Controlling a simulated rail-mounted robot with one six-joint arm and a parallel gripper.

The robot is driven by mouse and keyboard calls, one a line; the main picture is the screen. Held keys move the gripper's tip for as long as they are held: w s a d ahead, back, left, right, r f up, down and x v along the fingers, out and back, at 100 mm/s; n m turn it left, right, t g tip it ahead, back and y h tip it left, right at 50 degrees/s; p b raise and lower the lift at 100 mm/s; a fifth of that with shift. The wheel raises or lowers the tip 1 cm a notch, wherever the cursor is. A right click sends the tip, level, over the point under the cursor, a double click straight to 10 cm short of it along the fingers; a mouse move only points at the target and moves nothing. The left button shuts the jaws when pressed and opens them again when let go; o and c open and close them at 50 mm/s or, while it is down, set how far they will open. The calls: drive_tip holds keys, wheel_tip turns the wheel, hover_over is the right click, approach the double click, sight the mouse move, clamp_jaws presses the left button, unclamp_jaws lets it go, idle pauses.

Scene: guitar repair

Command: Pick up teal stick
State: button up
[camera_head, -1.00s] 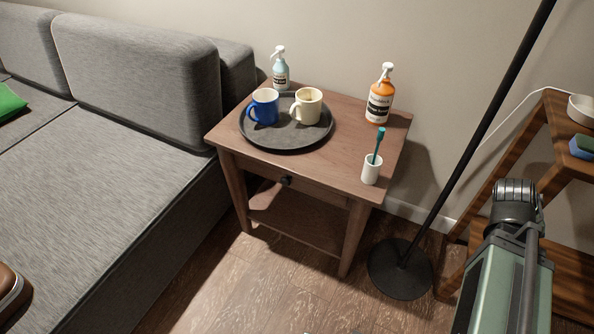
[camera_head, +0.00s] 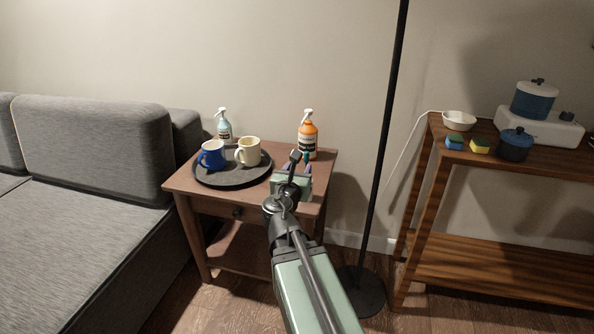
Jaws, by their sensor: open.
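The teal stick (camera_head: 306,156) is mostly hidden behind my gripper; only a small teal bit of its upper end shows near the front right of the side table (camera_head: 323,165). The white cup that held it upright is hidden behind my arm. My gripper (camera_head: 297,167) is open at the stick, its fingers pointing away from the camera. I cannot tell whether the stick is between the fingers or touching them.
A dark round tray (camera_head: 232,181) with a blue mug (camera_head: 212,155) and a cream mug (camera_head: 248,152) is to the left. A black lamp pole (camera_head: 383,130) rises on the right, near a wooden shelf (camera_head: 437,140).

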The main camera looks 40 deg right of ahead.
sight(306, 156)
drive_tip(key=x, duration=0.5)
drive_tip(key=shift+w+d, duration=0.1)
drive_tip(key=shift+w, duration=0.05)
drive_tip(key=x, duration=0.5)
drive_tip(key=shift+d+r, duration=0.1)
drive_tip(key=shift+d, duration=0.2)
clamp_jaws()
